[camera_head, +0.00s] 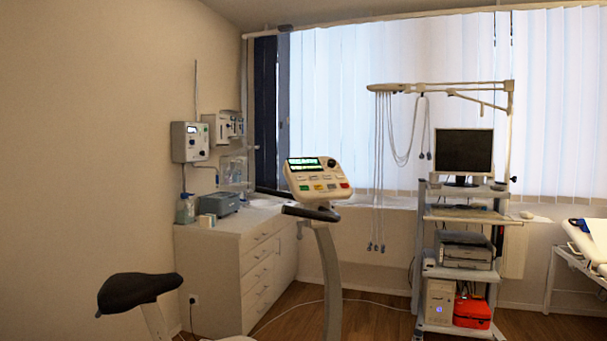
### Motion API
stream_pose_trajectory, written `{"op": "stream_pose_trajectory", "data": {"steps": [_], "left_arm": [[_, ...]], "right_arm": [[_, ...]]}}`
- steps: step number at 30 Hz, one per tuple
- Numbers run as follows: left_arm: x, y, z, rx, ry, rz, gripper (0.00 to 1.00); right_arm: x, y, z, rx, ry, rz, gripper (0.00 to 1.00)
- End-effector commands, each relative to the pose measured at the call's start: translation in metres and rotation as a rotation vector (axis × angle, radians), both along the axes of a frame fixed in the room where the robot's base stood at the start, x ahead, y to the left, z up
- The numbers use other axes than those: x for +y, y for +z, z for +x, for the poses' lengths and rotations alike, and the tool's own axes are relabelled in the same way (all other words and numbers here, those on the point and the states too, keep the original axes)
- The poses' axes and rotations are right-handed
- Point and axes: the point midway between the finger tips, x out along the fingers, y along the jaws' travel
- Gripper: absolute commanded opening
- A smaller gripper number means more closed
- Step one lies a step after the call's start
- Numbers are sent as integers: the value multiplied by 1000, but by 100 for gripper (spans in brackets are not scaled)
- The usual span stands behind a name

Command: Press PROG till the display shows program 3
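A white console (319,181) tops the post of an exercise bike in the middle of the view. Its green-lit display (304,164) is at the upper left of its face, with a dark round knob (331,163) to the right. Several small buttons (317,187), some yellow, green and red, sit below. The labels and the display's digits are too small to read, so I cannot tell which button is PROG or which program shows. Neither of my grippers is in view.
The bike's dark handlebar (311,213) juts out below the console, and its black saddle (139,291) is at the lower left. A white cabinet (222,247) stands behind. A wheeled equipment cart (429,270) and a bed (585,243) are at the right. Some wooden floor (375,325) is clear.

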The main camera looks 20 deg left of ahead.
Motion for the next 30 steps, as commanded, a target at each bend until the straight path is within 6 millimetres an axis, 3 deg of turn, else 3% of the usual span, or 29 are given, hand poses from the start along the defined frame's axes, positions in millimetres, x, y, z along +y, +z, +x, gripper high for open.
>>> {"op": "stream_pose_trajectory", "data": {"steps": [13,14,22,30], "left_arm": [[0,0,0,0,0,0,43],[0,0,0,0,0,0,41],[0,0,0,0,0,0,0],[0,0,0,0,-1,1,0]], "right_arm": [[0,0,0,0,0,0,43],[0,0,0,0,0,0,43],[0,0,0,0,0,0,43],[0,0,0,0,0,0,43]]}}
